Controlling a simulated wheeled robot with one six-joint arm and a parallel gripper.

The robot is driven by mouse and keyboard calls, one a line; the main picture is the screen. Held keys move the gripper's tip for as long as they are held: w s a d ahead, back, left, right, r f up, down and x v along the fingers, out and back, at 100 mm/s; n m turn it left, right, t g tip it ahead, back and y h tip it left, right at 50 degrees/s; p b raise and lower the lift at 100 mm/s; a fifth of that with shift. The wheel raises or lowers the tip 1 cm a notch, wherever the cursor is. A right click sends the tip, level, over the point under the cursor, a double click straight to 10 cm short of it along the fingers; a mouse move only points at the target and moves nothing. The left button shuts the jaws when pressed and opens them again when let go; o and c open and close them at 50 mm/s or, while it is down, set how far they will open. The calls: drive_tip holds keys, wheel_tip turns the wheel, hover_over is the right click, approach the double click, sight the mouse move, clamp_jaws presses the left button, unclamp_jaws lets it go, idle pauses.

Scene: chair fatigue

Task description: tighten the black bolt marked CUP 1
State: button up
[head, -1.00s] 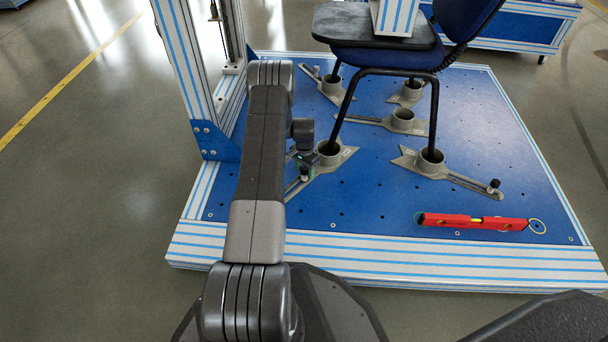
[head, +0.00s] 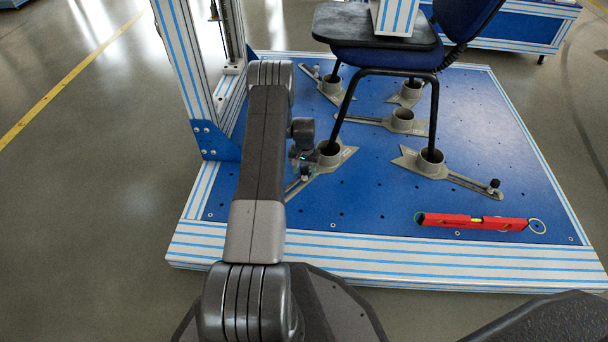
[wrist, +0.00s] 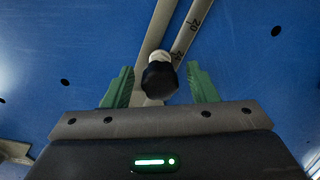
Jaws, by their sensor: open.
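The black bolt (wrist: 160,80) stands between the two green fingers of my gripper (wrist: 158,70) in the wrist view. A gap shows on both sides, so the fingers are open and apart from it. A pale collar shows beyond its black head, over a slotted grey arm with scale marks. In the head view the bolt (head: 305,172) is on the arm of the front-left cup (head: 328,152), with my gripper (head: 298,158) right beside it, partly hidden by my arm. I cannot read a CUP 1 mark.
A chair (head: 385,60) stands with its legs in grey cups on the blue plate (head: 370,210). Another black bolt (head: 495,184) is on the front-right cup's arm. A red level (head: 472,222) lies at the front right. A striped post (head: 188,75) rises at the left.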

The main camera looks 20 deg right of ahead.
drive_tip(key=n, duration=0.4)
idle(0.3)
drive_tip(key=c, duration=1)
drive_tip(key=shift+m, duration=2)
drive_tip(key=o, duration=1)
